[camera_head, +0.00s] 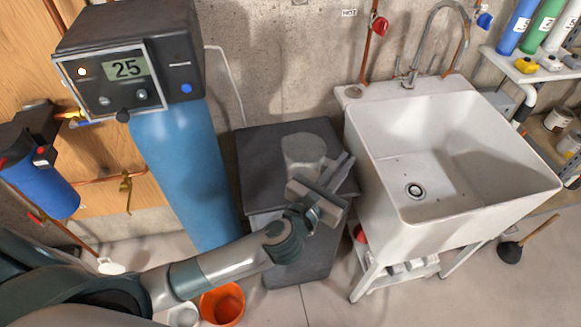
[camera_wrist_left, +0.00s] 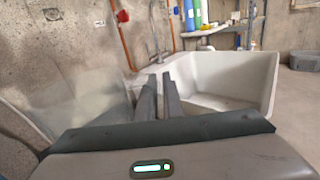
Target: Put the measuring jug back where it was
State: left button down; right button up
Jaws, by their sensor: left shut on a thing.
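The measuring jug (camera_head: 303,150) is a clear, greyish vessel over the dark lid of the black cabinet (camera_head: 262,150). Whether its base touches the lid is hard to tell. My left gripper (camera_head: 338,172) reaches in from the front, at the jug's right side, and is shut on the jug, seemingly by its handle, which the fingers hide. In the left wrist view the jug (camera_wrist_left: 88,98) shows large and see-through, left of the two dark fingers (camera_wrist_left: 159,98). My right gripper is not in view.
A white utility sink (camera_head: 455,165) stands close to the right of the cabinet. A blue tank with a control head (camera_head: 125,80) stands to the left. An orange bucket (camera_head: 222,303) is on the floor below my arm. A plunger (camera_head: 511,250) lies at the right.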

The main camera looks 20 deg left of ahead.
pick_arm(q)
jog(key=w+a+f, duration=0.6)
jog(key=w+a, duration=0.1)
jog(key=a, duration=0.1)
jog(key=shift+w+a+f, duration=0.25)
jog(key=shift+a+f, duration=0.15)
dwell(0.4)
jog(key=shift+f+b, duration=0.8)
jog(key=shift+f, duration=1.3)
jog(key=shift+f, duration=0.1)
jog(key=c, duration=1.9)
grip_release()
